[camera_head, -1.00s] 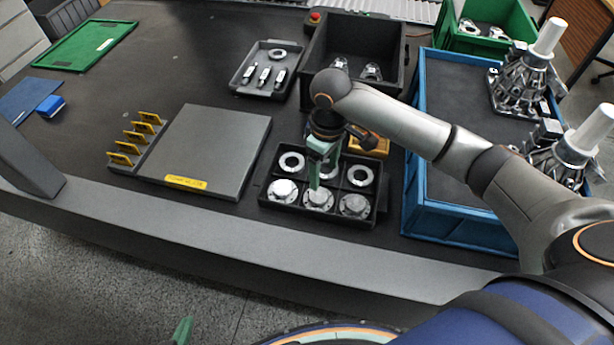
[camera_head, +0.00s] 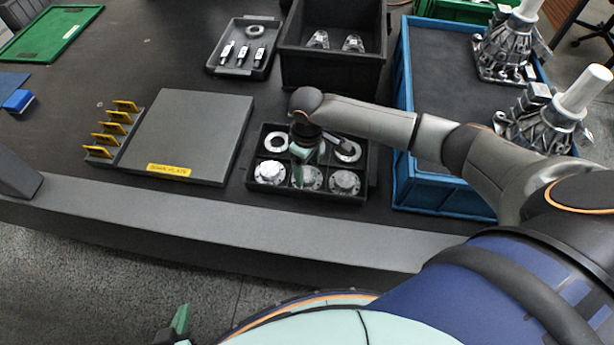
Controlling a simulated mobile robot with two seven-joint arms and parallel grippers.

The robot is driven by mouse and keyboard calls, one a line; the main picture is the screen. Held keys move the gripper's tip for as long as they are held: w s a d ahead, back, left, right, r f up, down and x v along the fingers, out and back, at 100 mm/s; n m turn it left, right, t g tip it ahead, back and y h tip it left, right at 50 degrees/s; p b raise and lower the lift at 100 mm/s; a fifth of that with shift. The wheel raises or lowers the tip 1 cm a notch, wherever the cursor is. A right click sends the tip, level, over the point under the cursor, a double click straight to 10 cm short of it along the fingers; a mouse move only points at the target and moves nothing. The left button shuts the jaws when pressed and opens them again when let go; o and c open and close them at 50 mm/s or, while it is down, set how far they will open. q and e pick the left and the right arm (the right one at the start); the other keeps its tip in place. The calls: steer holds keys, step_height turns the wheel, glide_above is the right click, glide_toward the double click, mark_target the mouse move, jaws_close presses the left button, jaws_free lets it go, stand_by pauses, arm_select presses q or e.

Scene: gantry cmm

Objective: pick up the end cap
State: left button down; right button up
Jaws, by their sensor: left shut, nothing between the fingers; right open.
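A black compartment tray (camera_head: 257,204) holds silver flanged discs in its front row, which look like end caps: a left one (camera_head: 269,173), a middle one (camera_head: 313,179) and a right one (camera_head: 344,182). My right gripper (camera_head: 304,158) points down over the middle of the tray, just behind and above the middle disc. It is open, with its green fingers partly hiding that disc; contact cannot be told. My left gripper (camera_head: 179,322) is only partly seen at the bottom edge, away from the table, shut and empty.
Silver rings (camera_head: 276,142) sit in the tray's back row. A black bin (camera_head: 333,72) and a small parts tray (camera_head: 220,68) stand behind. A blue crate (camera_head: 402,120) with castings stands right, under my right arm.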

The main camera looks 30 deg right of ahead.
steer(key=shift+f, duration=0.75)
steer(key=shift+c, duration=0.4)
steer(key=shift+r, duration=0.1)
jaws_close()
